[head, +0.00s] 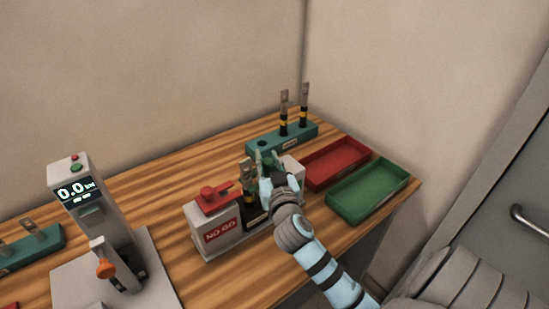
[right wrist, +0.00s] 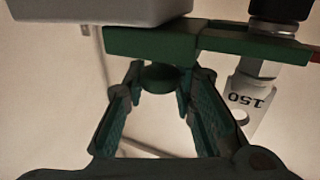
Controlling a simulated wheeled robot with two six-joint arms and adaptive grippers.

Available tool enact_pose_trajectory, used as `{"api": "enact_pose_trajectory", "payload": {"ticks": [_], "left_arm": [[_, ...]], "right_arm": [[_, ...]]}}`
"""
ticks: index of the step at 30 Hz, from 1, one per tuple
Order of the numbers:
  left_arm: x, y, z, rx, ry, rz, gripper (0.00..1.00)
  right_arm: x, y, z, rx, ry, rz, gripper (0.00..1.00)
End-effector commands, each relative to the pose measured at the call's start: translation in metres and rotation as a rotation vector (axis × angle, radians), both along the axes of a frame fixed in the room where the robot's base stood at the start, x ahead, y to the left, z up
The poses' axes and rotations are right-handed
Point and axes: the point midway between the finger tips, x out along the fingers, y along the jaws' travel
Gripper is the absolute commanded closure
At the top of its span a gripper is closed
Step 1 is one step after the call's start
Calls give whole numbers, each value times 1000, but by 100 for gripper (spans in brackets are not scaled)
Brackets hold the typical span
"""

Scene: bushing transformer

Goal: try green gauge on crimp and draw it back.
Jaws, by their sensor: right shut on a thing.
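The green gauge (right wrist: 150,43) is a flat green bar with a round knob, seen close up in the right wrist view. My right gripper (right wrist: 164,88) is shut on the knob. In the head view the right gripper (head: 266,172) is at the right side of the gauge stand and mostly hides the green gauge. The crimp (right wrist: 258,66) is a metal barrel below a black sleeve, with a lug marked 150. The bar's end overlaps the barrel in the wrist view; I cannot tell whether they touch. My left gripper is not in view.
A red NO GO gauge (head: 217,199) sits on the grey stand at left. A teal rack (head: 270,147) with two terminals stands behind. A red tray (head: 335,166) and a green tray (head: 368,192) lie at right. A press with a display (head: 78,190) stands at left.

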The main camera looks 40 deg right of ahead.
Motion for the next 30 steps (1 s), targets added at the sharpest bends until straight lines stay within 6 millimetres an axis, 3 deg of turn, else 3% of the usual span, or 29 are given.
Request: {"api": "enact_pose_trajectory", "payload": {"ticks": [8,9,13,26,30], "left_arm": [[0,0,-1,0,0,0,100],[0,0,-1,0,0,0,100],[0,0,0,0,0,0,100],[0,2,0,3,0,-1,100],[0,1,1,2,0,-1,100]], "right_arm": [[0,4,0,1,2,-1,100],[0,4,0,0,1,-1,74],[0,4,0,0,1,-1,56],[0,4,0,0,1,-1,56],[0,-6,0,-4,2,0,56]]}}
